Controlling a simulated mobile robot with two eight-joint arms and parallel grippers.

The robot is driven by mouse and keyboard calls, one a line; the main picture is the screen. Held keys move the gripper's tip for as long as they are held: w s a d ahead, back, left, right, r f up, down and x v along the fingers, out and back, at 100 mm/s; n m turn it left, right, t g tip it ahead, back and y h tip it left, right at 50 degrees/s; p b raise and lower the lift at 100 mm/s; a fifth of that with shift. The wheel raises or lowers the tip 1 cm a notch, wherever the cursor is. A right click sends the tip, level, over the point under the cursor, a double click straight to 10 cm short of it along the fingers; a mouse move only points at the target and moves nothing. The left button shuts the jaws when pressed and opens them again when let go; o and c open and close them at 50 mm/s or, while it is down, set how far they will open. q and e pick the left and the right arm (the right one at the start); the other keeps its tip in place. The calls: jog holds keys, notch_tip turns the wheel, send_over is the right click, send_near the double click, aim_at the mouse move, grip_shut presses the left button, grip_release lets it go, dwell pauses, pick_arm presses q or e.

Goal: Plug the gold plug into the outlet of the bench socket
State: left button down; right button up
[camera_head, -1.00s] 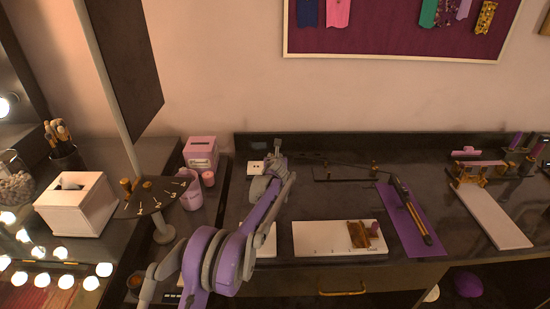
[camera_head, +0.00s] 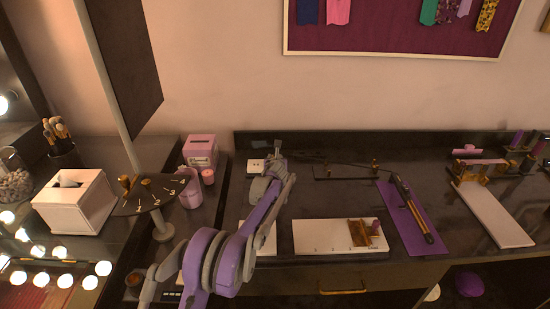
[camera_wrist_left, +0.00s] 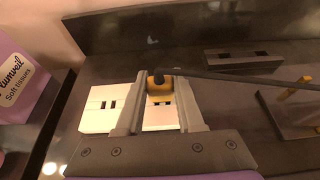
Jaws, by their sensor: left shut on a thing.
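The gold plug (camera_wrist_left: 160,88) is between the fingers of my left gripper (camera_wrist_left: 158,90) in the left wrist view, with a black cord running from it to the right. My left gripper is shut on it. The white bench socket (camera_wrist_left: 92,121) lies beyond and beneath the fingers, with a pair of dark slots showing at its left part. Dark slots also show just below the plug, and I cannot tell whether the plug touches the socket. In the head view the socket (camera_head: 254,167) sits beside my left gripper (camera_head: 277,154), and the plug is hidden or too small there. My right gripper is not in view.
A pink tissue box (camera_head: 200,150) and a candle (camera_head: 208,177) stand left of the socket. The cord runs right toward a dark stand with gold posts (camera_head: 375,164). A white board (camera_head: 325,236) and a purple mat (camera_head: 417,218) lie nearer the front edge.

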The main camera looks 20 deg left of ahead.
pick_arm(q)
jog(key=shift+f+b, duration=0.3)
jog(key=shift+f, duration=0.25)
jog(key=shift+c, duration=2.2)
grip_release()
jog(key=v, duration=1)
jog(key=shift+s+d+r+b, duration=0.1)
jog(key=shift+s+r+b, duration=0.1)
jog(key=shift+b, duration=0.2)
jog(key=shift+s, duration=0.15)
